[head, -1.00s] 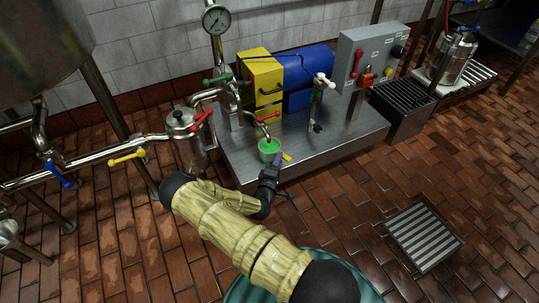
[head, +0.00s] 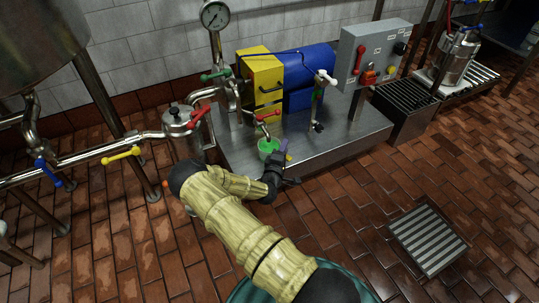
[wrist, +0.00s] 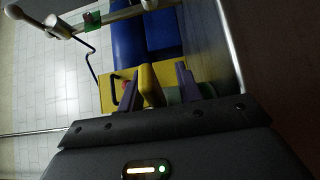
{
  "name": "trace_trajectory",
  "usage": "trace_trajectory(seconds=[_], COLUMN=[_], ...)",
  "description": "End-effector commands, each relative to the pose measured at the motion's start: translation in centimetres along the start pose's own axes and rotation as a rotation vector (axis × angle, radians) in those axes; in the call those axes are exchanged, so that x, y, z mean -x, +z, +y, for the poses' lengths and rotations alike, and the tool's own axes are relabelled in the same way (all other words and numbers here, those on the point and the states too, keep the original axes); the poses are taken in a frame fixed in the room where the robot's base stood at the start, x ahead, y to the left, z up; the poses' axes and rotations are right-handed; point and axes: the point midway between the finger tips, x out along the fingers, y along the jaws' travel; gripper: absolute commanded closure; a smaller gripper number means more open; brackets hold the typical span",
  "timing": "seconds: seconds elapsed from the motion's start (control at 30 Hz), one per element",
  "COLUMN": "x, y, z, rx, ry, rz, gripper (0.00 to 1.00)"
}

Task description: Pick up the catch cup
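The green catch cup (head: 268,147) stands on the steel bench below the tap with the red lever (head: 267,116). My gripper (head: 284,150) is just right of the cup in the head view, and its purple fingers hide the cup's right side. In the wrist view my gripper (wrist: 158,82) has its two fingers apart. A yellow piece (wrist: 151,84), seemingly the cup's handle, shows between them. A bit of the green cup (wrist: 184,95) shows behind the right finger. Contact between fingers and handle is not clear.
A yellow and blue machine (head: 262,88) stands behind the cup. A tap with a white handle (head: 320,92) stands on the bench to the right. A steel vessel (head: 182,125) with a red lever is at left. The bench's front right (head: 345,140) is clear.

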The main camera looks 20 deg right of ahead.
Motion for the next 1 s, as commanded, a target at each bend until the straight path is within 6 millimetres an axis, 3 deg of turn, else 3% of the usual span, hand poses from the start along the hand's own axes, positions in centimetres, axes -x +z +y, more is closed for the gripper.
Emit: trace_trajectory(seconds=[0.53, 0.73, 1.0], x=[-0.15, -0.14, -0.17], y=[-0.03, -0.03, -0.04], z=[0.08, 0.08, 0.16], rx=[-0.001, -0.001, -0.001], ry=[0.000, 0.000, 0.002], rz=[0.000, 0.000, 0.001], gripper=[0.65, 1.00, 1.00])
